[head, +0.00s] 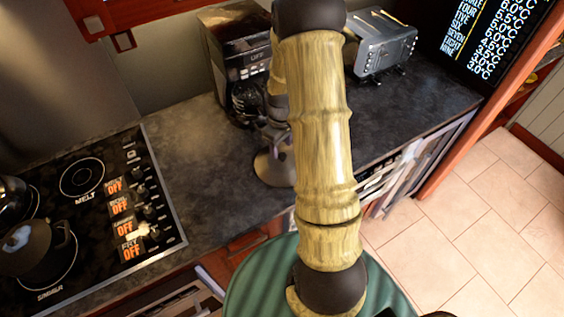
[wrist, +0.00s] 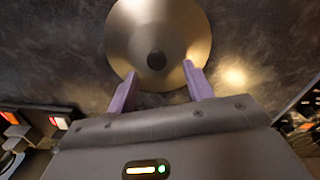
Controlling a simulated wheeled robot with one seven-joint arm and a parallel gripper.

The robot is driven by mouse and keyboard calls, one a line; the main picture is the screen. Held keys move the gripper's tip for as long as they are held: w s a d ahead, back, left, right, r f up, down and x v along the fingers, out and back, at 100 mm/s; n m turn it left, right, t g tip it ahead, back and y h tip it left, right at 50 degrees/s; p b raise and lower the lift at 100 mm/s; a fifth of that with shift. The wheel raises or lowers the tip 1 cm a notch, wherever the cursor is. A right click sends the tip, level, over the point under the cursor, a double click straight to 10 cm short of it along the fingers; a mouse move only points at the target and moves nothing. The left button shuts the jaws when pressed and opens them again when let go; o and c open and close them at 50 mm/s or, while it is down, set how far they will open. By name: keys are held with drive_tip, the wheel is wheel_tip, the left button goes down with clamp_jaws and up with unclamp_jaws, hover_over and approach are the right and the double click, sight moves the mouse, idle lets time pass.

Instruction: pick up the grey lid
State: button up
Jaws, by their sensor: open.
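The grey lid (wrist: 158,25) is a round metallic disc with a dark round knob (wrist: 156,60) at its middle. In the wrist view it lies on the dark counter, in front of my open gripper (wrist: 160,82). The two purple fingers stand apart at its near edge, with the knob beyond and between their tips. I cannot tell whether they touch the lid. In the head view the lid (head: 268,168) shows partly beside my arm, which hides its right part. My gripper (head: 275,148) is just above it and mostly hidden there.
A coffee maker (head: 240,65) stands behind the lid and a metal toaster (head: 382,45) at the back right. A stove (head: 80,215) with dark pots (head: 38,250) is at the left. Bare counter (head: 195,160) lies between stove and lid.

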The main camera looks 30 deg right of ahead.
sight(282, 155)
drive_tip(key=shift+w+d+f+p, duration=0.15)
drive_tip(key=shift+f+p, duration=0.9)
drive_tip(key=shift+f, duration=1.45)
clamp_jaws()
